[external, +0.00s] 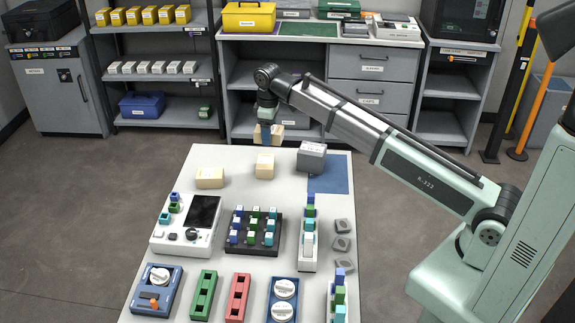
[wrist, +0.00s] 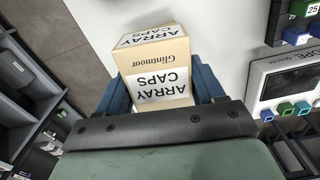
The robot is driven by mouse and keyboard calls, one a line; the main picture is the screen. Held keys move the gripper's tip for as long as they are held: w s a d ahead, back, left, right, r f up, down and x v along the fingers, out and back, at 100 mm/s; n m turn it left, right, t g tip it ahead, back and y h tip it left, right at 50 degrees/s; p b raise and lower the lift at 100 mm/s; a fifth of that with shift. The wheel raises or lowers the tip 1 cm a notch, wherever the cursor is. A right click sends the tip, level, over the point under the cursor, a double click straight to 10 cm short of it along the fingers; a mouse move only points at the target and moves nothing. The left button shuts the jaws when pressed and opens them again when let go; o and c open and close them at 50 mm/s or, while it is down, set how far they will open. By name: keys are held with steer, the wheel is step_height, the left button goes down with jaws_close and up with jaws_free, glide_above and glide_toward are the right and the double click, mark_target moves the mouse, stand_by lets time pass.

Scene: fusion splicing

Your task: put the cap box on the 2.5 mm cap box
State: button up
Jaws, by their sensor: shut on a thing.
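My gripper (external: 269,134) is above the far end of the white table, its blue fingers shut on a cream cap box (wrist: 163,82). In the wrist view the box reads "ARRAY CAPS" and "Glintmoor" and sits between both fingers. Two cream boxes stand on the table: one (external: 265,167) below my gripper, another (external: 210,179) to its left and nearer. Their labels are too small to read, so I cannot tell which is the 2.5 mm cap box. The held box appears to be above the middle one; whether they touch is unclear.
A grey box (external: 311,158) stands right of the middle cream box, by a blue mat (external: 334,178). A white device with a dark screen (external: 203,211), a rack of small coloured blocks (external: 255,230) and several holders fill the nearer table. Shelves stand behind the table.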

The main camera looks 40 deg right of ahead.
mark_target(265, 161)
steer(key=shift+w+a+r+n, duration=0.15)
steer(key=shift+w+n, duration=0.05)
steer(key=shift+w, duration=0.45)
steer(key=shift+w+a+r+n, duration=0.15)
steer(key=shift+w+n, duration=0.05)
steer(key=shift+w, duration=0.4)
steer(key=shift+s+f, duration=0.15)
steer(key=shift+s, duration=0.1)
steer(key=shift+f+n, duration=0.2)
steer(key=shift+n, duration=0.1)
steer(key=shift+f, duration=4.75)
steer(key=o, duration=1)
steer(key=shift+f, duration=0.1)
steer(key=shift+o, duration=0.2)
step_height(265, 161, up, 12)
steer(key=shift+r, duration=0.15)
